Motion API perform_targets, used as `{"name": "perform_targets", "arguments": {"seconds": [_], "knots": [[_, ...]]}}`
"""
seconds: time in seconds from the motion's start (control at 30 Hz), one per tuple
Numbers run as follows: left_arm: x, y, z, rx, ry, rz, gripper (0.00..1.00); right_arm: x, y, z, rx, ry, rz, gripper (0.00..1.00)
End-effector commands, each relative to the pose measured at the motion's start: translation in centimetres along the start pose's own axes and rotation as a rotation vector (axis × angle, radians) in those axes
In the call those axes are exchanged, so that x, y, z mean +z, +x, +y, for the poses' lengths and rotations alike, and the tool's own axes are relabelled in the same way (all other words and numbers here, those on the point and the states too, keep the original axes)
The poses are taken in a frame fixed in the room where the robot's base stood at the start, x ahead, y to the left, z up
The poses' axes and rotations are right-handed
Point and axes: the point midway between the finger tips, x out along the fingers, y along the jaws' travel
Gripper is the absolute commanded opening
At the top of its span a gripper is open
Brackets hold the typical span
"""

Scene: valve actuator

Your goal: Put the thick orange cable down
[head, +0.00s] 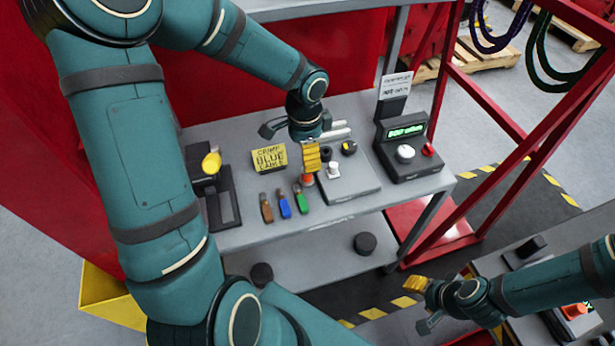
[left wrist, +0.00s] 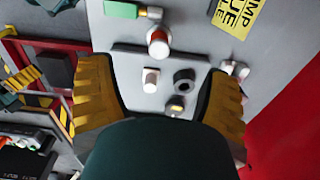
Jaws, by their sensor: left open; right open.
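I see no thick orange cable in either view. My left gripper (head: 291,147) is open above the grey bench (head: 232,240), beside a grey panel (head: 352,186) with knobs. In the left wrist view its two yellow-padded fingers (left wrist: 160,98) are spread, with nothing visible between them but the panel's white knob (left wrist: 151,77), black socket (left wrist: 184,77) and a red-and-white button (left wrist: 158,42) beyond. My right gripper (head: 421,305) is open at the lower right, above the floor beside a second bench. I see nothing held in it.
A yellow sign (head: 269,159) reads "CRIMP BLUE CABLE". Brown (head: 266,208), blue (head: 285,204) and green (head: 301,198) pieces lie before it. A black press (head: 222,195) stands left, a display box (head: 404,145) right. Purple (head: 490,42) and green (head: 546,72) cables hang by a red frame.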

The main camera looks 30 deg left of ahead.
Motion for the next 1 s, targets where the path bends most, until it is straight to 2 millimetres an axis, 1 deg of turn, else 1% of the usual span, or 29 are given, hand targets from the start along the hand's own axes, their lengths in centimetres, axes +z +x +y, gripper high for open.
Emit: {"name": "perform_targets", "arguments": {"seconds": [0.03, 0.1, 0.23, 0.3, 0.53, 0.7, 0.8, 0.9, 1.0], "knots": [[0.1, 1.4, 0.1, 0.005, 0.000, -0.003, 0.78, 0.1, 0.4, 0.2, 0.000, -0.001, -0.003, 0.50], [0.0, 2.8, 0.1, 0.004, 0.000, -0.003, 0.78, 0.3, 0.7, 0.3, -0.001, -0.002, -0.006, 0.50], [0.0, 4.9, 0.1, 0.003, -0.002, -0.002, 0.78, 0.5, 1.2, 0.4, -0.001, -0.003, -0.011, 0.50], [0.0, 5.6, 0.0, 0.001, -0.002, -0.001, 0.78, 0.6, 1.3, 0.5, -0.001, -0.004, -0.013, 0.50], [-0.1, 7.0, 0.1, 0.002, -0.003, -0.001, 0.78, 0.8, 1.6, 0.6, -0.002, -0.005, -0.016, 0.50], [-0.5, 9.6, 0.2, 0.003, -0.003, -0.002, 0.78, 1.1, 2.3, 0.9, -0.002, -0.007, -0.022, 0.50], [-0.5, 10.8, 0.2, 0.002, -0.003, 0.000, 0.78, 1.2, 2.6, 1.0, -0.003, -0.008, -0.025, 0.50], [-0.5, 11.4, 0.2, 0.002, -0.003, 0.000, 0.78, 1.3, 2.7, 1.0, -0.003, -0.008, -0.027, 0.50], [-0.5, 11.5, 0.2, 0.001, -0.003, 0.000, 0.78, 1.3, 2.7, 1.0, -0.003, -0.008, -0.028, 0.50]]}}
